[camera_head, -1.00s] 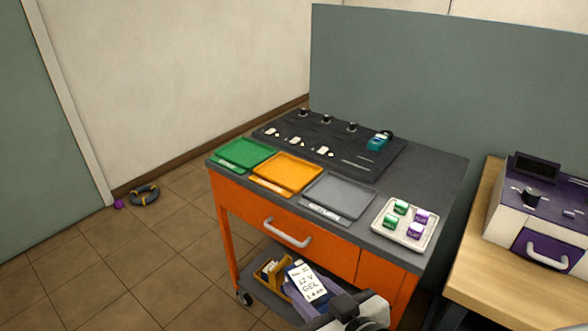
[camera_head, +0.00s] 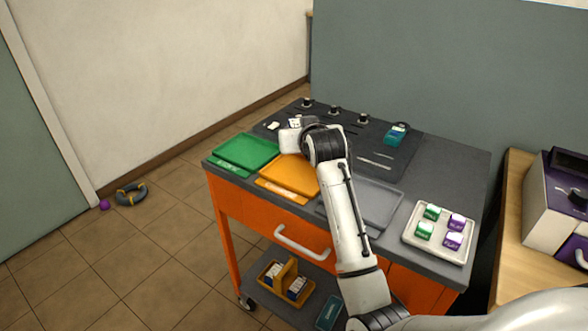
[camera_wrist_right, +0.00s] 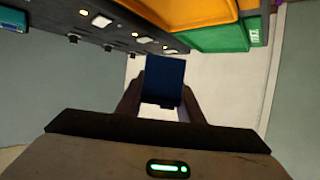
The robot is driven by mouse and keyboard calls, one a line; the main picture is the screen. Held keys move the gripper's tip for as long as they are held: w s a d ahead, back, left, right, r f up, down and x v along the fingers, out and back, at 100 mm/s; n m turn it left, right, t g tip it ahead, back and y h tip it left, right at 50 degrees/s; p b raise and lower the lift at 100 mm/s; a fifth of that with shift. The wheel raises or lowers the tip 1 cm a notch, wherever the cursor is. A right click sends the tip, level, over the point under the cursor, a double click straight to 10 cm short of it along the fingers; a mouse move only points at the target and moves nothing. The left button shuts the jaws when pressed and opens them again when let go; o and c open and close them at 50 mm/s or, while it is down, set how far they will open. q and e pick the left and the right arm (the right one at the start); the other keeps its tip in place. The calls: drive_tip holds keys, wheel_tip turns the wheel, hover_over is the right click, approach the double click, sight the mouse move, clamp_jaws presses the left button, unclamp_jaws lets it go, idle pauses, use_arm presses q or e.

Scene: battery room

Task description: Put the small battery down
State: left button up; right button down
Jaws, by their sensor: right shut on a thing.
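My right gripper (camera_head: 296,128) is over the cart top, near the back edge of the orange tray (camera_head: 295,172) and the dark panel (camera_head: 385,150). In the right wrist view its fingers (camera_wrist_right: 160,103) are shut on a dark blue block, the small battery (camera_wrist_right: 165,78). In the head view the gripper and wrist mostly hide the battery; a small pale part with dark marks shows beyond the gripper. Whether it touches anything below is unclear. The green tray (camera_head: 245,151) and grey tray (camera_head: 385,203) flank the orange one and look empty. My left gripper is not in view.
A pale tray (camera_head: 409,239) with green and purple blocks sits at the cart's right front. Black knobs and a teal device (camera_head: 397,134) stand on the panel. A yellow caddy (camera_head: 268,287) sits on the lower shelf. A purple and white machine (camera_head: 565,205) stands right.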

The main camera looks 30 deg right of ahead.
hover_over(299, 173)
wheel_tip(299, 173, down, 5)
drive_tip(key=shift+f, duration=0.1)
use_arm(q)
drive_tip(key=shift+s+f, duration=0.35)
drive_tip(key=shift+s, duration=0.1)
use_arm(e)
drive_tip(key=shift+f, duration=1.95)
drive_tip(key=shift+f, duration=0.15)
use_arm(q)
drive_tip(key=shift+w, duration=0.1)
use_arm(e)
drive_tip(key=c, duration=1.2)
unclamp_jaws()
drive_tip(key=shift+a+f, duration=0.1)
drive_tip(key=shift+f, duration=0.05)
